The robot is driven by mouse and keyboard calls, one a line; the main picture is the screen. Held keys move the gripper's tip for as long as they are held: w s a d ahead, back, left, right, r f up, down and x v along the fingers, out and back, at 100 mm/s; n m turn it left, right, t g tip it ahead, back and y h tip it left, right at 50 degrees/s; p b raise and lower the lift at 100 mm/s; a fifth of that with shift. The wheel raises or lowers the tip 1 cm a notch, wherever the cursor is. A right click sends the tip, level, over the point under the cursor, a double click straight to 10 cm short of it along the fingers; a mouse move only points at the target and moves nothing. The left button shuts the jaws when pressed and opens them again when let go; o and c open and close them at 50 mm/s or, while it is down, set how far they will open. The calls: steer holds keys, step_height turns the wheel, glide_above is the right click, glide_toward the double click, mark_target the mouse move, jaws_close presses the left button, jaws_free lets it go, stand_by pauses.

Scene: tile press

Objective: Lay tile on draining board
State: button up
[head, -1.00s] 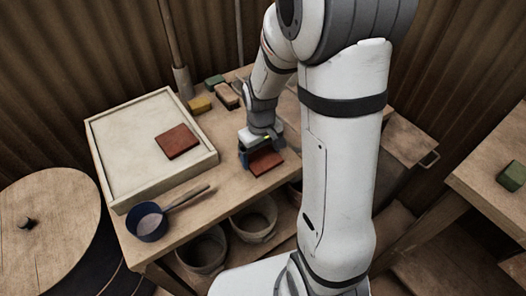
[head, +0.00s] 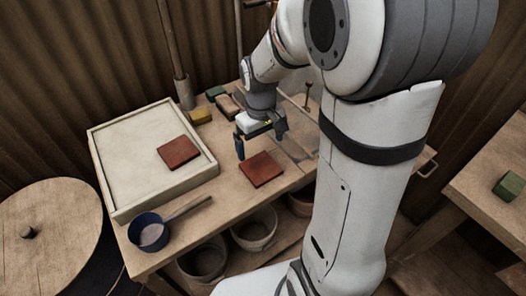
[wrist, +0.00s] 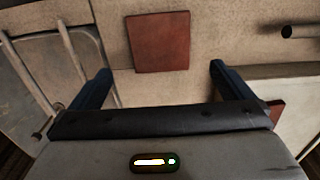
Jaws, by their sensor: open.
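A square red tile (head: 261,170) lies flat on the bench top, with a bare strip of wood between it and the draining board. It also shows in the wrist view (wrist: 160,42), beyond my fingertips. My gripper (head: 260,146) is open and empty, above and a little behind this tile. Both blue fingers show apart in the wrist view (wrist: 160,72). The draining board (head: 121,180) is a pale framed tray at the bench's left. A second red tile (head: 178,152) lies in its right part; only a corner of it shows in the wrist view (wrist: 276,110).
A dark blue dipper (head: 149,229) with a wooden handle lies in front of the board. Coloured blocks (head: 201,116) stand at the back of the bench. Buckets (head: 203,262) sit below. A green block (head: 509,186) is on another table at right.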

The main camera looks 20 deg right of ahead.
steer(key=s+r+m+t, duration=0.1)
steer(key=s+r, duration=0.3)
steer(key=s, duration=0.2)
steer(key=s+r+m+t, duration=0.1)
steer(key=s+r+m, duration=0.1)
steer(key=s, duration=0.4)
steer(key=shift+s+d+r+m, duration=0.2)
steer(key=shift+s+r+m, duration=0.15)
steer(key=shift+r, duration=0.5)
steer(key=shift+r, duration=0.1)
